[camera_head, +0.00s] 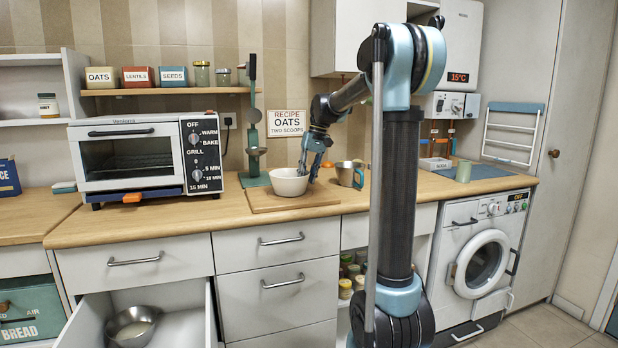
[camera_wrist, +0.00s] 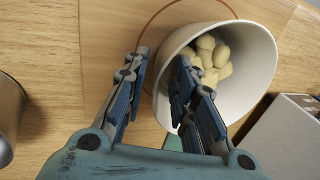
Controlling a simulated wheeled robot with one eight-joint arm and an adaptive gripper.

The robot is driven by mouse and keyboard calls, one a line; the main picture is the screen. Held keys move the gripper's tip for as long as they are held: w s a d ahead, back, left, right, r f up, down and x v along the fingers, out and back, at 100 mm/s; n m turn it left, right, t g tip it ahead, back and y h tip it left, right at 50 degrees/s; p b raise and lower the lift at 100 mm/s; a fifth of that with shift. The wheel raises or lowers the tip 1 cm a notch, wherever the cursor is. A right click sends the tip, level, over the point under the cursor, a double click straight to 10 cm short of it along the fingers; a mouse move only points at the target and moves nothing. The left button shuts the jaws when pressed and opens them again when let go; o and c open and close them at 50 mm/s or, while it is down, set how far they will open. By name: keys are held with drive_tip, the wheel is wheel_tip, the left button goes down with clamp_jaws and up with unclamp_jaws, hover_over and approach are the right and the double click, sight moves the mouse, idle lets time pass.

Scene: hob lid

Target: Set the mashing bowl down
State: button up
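The mashing bowl (camera_head: 289,183) is white and round and stands on the wooden board (camera_head: 322,201) on the counter. In the wrist view the bowl (camera_wrist: 252,65) holds several pale yellow lumps (camera_wrist: 213,62). My gripper (camera_head: 306,170) is at the bowl's right side in the head view. In the wrist view my gripper (camera_wrist: 161,62) has its fingers apart, one outside the bowl and one over its inside, with the near wall between them. A strip of wood shows between the outer finger and the wall. The inner fingertip's contact with the wall is unclear.
A metal mug (camera_head: 350,174) stands to the right. A toaster oven (camera_head: 148,155) is at the left. A drawer (camera_head: 150,310) below is open with a metal bowl (camera_head: 133,325) inside.

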drive_tip(key=s+v, duration=0.1)
drive_tip(key=v, duration=1.1)
drive_tip(key=s+d+f+m+t+h, duration=0.1)
drive_tip(key=s+d+f, duration=0.2)
drive_tip(key=s+f, duration=0.55)
drive_tip(key=s+d+f+m+t, duration=0.1)
drive_tip(key=s+d+f, duration=0.35)
drive_tip(key=s, duration=0.75)
drive_tip(key=s+d+f, duration=0.2)
drive_tip(key=s+f, duration=0.6)
drive_tip(key=f, duration=0.2)
drive_tip(key=s+d+f+t+h, duration=0.1)
drive_tip(key=s+d+f, duration=0.1)
drive_tip(key=s+f, duration=0.6)
wheel_tip(320, 180, down, 3)
drive_tip(key=shift+s+d+r+m+h, duration=0.1)
drive_tip(key=shift+s+d+m+h, duration=0.1)
drive_tip(key=shift+d+m+h, duration=0.15)
